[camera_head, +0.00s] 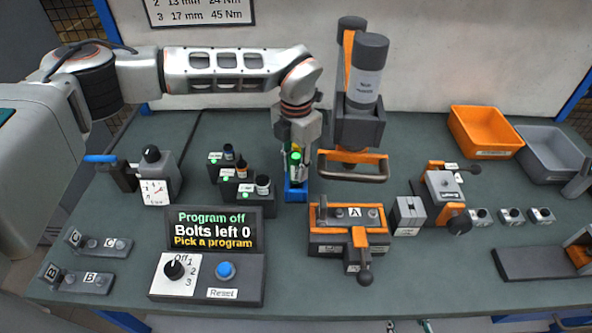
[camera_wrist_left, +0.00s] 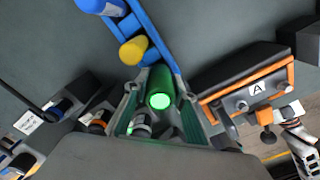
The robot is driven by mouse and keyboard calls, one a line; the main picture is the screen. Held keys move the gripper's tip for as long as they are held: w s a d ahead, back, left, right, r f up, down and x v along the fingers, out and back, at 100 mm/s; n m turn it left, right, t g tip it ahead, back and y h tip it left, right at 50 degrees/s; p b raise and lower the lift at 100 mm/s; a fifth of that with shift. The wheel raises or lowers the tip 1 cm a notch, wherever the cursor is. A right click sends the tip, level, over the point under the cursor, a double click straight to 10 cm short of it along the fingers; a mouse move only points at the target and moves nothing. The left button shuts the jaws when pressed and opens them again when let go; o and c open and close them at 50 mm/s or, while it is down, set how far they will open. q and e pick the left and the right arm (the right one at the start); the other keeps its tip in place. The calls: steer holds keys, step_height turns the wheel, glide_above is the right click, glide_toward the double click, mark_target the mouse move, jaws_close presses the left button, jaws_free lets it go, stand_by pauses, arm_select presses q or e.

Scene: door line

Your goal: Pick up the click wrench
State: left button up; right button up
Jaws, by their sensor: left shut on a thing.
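My left gripper (camera_head: 296,172) points down at the back middle of the bench. Its fingers, seen from the wrist (camera_wrist_left: 158,108), are shut on a green cylinder (camera_wrist_left: 160,88) with a bright round end. The green cylinder also shows between the fingers in the head view (camera_head: 296,157). It is at a narrow blue rack (camera_head: 296,191), which holds a yellow and a blue cylinder too in the wrist view; whether it is clear of the rack I cannot tell. No thing is plainly marked as the click wrench. A blue-handled tool (camera_head: 100,158) sits at the left. My right gripper is not in view.
A hanging nut runner (camera_head: 365,82) with an orange and dark handle is just right of my left gripper. Fixture A (camera_head: 348,228) stands in front right. Small bottles on stands (camera_head: 240,180) are to the left, the program panel (camera_head: 212,232) in front. Orange (camera_head: 483,155) and grey bins are at the back right.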

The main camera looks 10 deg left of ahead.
arm_select(q)
steer(key=shift+r, duration=0.15)
step_height(320, 180, up, 20)
steer(key=shift+b, duration=0.35)
stand_by(0.5)
